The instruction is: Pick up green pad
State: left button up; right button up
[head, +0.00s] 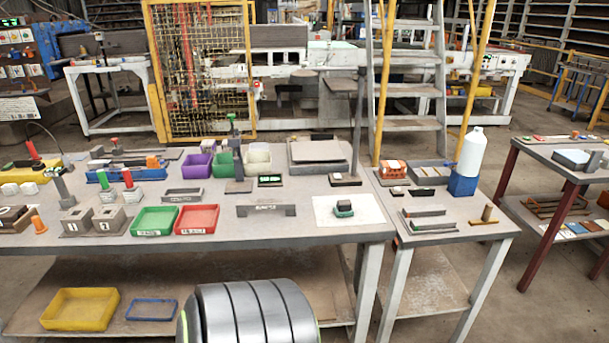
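A small block with a green top and dark sides (343,207), which looks like the green pad, lies on a white sheet (322,214) near the front right of the main table (280,228). It is small in the picture, so its exact make-up is hard to tell. Nothing touches it from above. Neither of my grippers is in the head view.
Left of the sheet are a dark bracket (266,210), a red tray (197,219) and a green tray (154,221). A post on a dark base (345,180) stands behind it. A side table (450,234) with a white bottle (471,152) adjoins at right.

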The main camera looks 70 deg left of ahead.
aim_at(344, 208)
jog(key=u, duration=2.05)
jog(key=i+l, duration=0.25)
jog(key=i+l+u, duration=0.15)
jog(key=l, duration=0.15)
jog(key=i+l+u, duration=0.35)
jog(key=l, duration=0.25)
jog(key=l+u, duration=0.15)
jog(key=l, duration=0.15)
